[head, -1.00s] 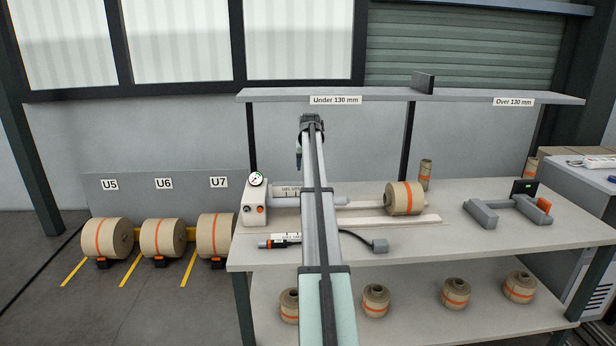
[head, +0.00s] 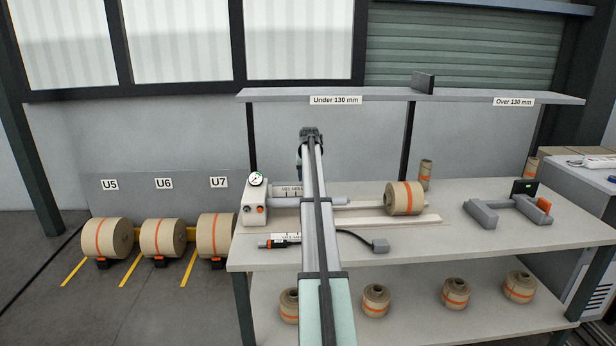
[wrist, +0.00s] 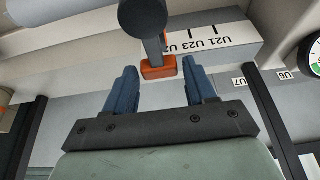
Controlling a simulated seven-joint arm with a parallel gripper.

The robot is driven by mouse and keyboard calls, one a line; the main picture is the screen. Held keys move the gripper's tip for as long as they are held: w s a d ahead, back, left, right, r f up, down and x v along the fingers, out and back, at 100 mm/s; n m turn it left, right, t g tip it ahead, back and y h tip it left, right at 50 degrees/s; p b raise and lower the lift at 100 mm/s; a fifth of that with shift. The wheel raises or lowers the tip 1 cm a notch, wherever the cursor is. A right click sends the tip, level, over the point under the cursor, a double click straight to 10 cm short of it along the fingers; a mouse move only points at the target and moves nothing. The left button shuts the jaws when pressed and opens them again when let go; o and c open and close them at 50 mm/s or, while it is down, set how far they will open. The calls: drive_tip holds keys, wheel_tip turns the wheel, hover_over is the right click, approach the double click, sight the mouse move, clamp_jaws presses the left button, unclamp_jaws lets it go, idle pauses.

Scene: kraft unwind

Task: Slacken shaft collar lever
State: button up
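The wrist view shows a dark round part with a short stem and an orange block (wrist: 158,68) at its end. It looks like the collar lever, though I cannot be sure. My gripper (wrist: 158,80) is open, with one blue finger on each side of the orange block's line. The block appears just beyond the fingertips, and I see no contact. In the head view my gripper (head: 299,165) is partly hidden behind my arm, which also covers this lever. The shaft (head: 355,205) runs right from the gauge unit (head: 254,203) to a kraft roll (head: 404,199).
A grey cradle (head: 510,210) stands at the right. A shelf (head: 460,95) hangs above. Several rolls stand on the floor at left and on the lower shelf.

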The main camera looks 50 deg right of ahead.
clamp_jaws()
drive_tip(key=shift+w+a+n, duration=0.1)
drive_tip(key=shift+n, duration=0.2)
idle(0.3)
drive_tip(key=n, duration=0.1)
drive_tip(key=a+n+y, duration=0.1)
drive_tip(key=shift+w+n+t, duration=0.3)
drive_tip(key=shift+w, duration=0.1)
drive_tip(key=shift+w+a+n+y, duration=0.1)
drive_tip(key=shift+a+n+y, duration=0.7)
drive_tip(key=shift+n, duration=1)
drive_tip(key=shift+s+a+n+y, duration=0.1)
drive_tip(key=shift+a+n+y, duration=0.45)
drive_tip(key=shift+a+n, duration=0.85)
drive_tip(key=shift+w+a+n+y, duration=0.1)
drive_tip(key=shift+a+n+y, duration=0.5)
drive_tip(key=shift+n, duration=1.6)
